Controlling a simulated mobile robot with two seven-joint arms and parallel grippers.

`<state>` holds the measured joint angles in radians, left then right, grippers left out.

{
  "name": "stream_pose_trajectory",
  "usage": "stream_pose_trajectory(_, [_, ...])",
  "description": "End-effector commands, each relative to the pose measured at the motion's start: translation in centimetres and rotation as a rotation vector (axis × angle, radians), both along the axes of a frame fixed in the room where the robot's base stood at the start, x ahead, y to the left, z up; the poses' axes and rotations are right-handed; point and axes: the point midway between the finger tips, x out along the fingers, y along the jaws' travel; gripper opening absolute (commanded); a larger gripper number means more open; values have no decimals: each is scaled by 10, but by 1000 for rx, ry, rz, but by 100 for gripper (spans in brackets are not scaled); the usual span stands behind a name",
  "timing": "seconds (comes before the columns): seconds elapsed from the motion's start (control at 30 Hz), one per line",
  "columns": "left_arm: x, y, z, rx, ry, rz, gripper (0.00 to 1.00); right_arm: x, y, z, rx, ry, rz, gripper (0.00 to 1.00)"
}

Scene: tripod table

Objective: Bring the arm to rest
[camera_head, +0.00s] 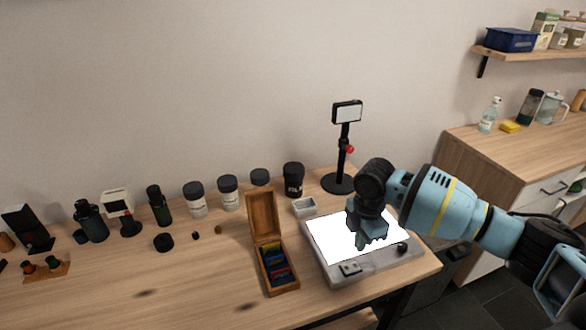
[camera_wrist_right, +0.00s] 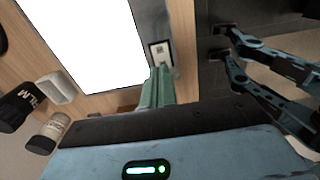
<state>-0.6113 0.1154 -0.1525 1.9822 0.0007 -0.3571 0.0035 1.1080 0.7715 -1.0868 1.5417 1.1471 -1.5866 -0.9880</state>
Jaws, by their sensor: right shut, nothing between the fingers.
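My right arm (camera_head: 445,200) reaches in from the right in the head view. Its gripper (camera_head: 361,246) points down over the bright white panel (camera_head: 328,240) of a grey light box. The green fingers are together with nothing between them; in the right wrist view they also show closed (camera_wrist_right: 156,84), near the panel's edge. I cannot tell whether the fingertips touch the light box. My left gripper is not in view.
An open wooden box (camera_head: 263,225) with coloured pieces stands left of the light box. A black stand (camera_head: 341,182) with a small screen and several jars (camera_head: 228,194) line the back. The front left of the wooden table (camera_head: 190,290) is mostly clear.

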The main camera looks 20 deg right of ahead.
Motion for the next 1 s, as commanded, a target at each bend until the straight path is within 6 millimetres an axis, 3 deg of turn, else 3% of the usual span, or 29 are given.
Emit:
stream_pose_trajectory(0.13, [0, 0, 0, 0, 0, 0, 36, -7, 10, -9, 7, 3, 2, 0])
stream_pose_trajectory(0.27, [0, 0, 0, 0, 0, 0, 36, -29, 41, -35, 34, 6, -3, 0])
stream_pose_trajectory(0.5, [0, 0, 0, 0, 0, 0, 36, -90, 112, -80, 136, -11, -101, 0])
stream_pose_trajectory(0.7, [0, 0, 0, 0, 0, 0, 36, -141, 150, -98, 229, -27, -272, 0])
stream_pose_trajectory(0.87, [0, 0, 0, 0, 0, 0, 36, -180, 163, -104, 289, -32, -461, 0])
stream_pose_trajectory(1.0, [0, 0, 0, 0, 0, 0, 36, -212, 162, -106, 317, -37, -663, 0])
